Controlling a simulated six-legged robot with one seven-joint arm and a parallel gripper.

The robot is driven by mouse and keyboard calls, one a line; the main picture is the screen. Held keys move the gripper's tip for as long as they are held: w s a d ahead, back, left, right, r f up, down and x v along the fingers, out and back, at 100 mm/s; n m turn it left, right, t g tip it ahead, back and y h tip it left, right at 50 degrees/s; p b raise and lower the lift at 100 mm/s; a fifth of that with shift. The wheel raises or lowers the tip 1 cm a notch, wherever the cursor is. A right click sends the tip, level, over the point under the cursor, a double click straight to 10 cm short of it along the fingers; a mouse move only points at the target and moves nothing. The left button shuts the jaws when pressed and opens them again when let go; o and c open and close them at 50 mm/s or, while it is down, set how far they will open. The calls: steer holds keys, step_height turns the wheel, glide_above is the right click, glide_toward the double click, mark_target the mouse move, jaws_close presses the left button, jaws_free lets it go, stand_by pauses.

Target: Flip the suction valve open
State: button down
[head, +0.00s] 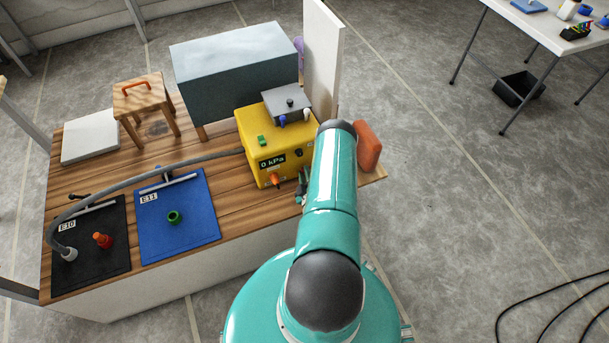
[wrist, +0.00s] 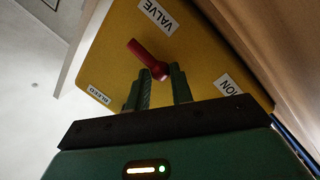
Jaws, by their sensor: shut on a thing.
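The yellow pump box (head: 258,125) stands on the wooden bench, with a display reading "0 kPa". In the head view my arm hides most of the gripper and the box's right side.
A grey hose (head: 130,166) runs from the box to a black plate (head: 90,262) marked E10. A blue plate (head: 190,238) marked E11 lies beside it. A wooden stool (head: 143,98), a grey block (head: 235,70) and an upright white panel (head: 323,55) stand behind.

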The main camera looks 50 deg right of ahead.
steer(key=m, duration=0.1)
steer(key=r+m, duration=0.1)
steer(key=m, duration=0.1)
steer(key=r+m, duration=0.1)
steer(key=shift+s+d+r+m+g+y, duration=0.1)
steer(key=shift+s+d+m+g+y, duration=0.1)
steer(key=shift+d+m+g+y, duration=0.15)
steer(key=m, duration=0.1)
steer(key=d+r+m+y, duration=0.1)
steer(key=m, duration=0.1)
steer(key=s+m, duration=0.1)
steer(key=m, duration=0.1)
steer(key=shift+d+r+y, duration=0.15)
steer(key=shift+r+y, duration=0.1)
steer(key=shift+r, duration=0.15)
steer(key=m, duration=0.1)
steer(key=d+m+y, duration=0.1)
steer(key=shift+s+d+r+m, duration=0.1)
steer(key=shift+s+r+m, duration=0.2)
steer(key=shift+s+m, duration=0.1)
steer(key=shift+s+d+r+m+t+y, duration=0.1)
steer(key=shift+s+d+m+t+y, duration=0.2)
steer(key=shift+m, duration=0.45)
steer(key=shift+s+d+m+t+y, duration=0.1)
steer(key=shift+d+m+t+y, duration=0.2)
steer(key=shift+m, duration=0.4)
steer(key=c, duration=1.3)
jaws_free()
steer(key=shift+o, duration=0.3)
steer(key=shift+d, duration=0.15)
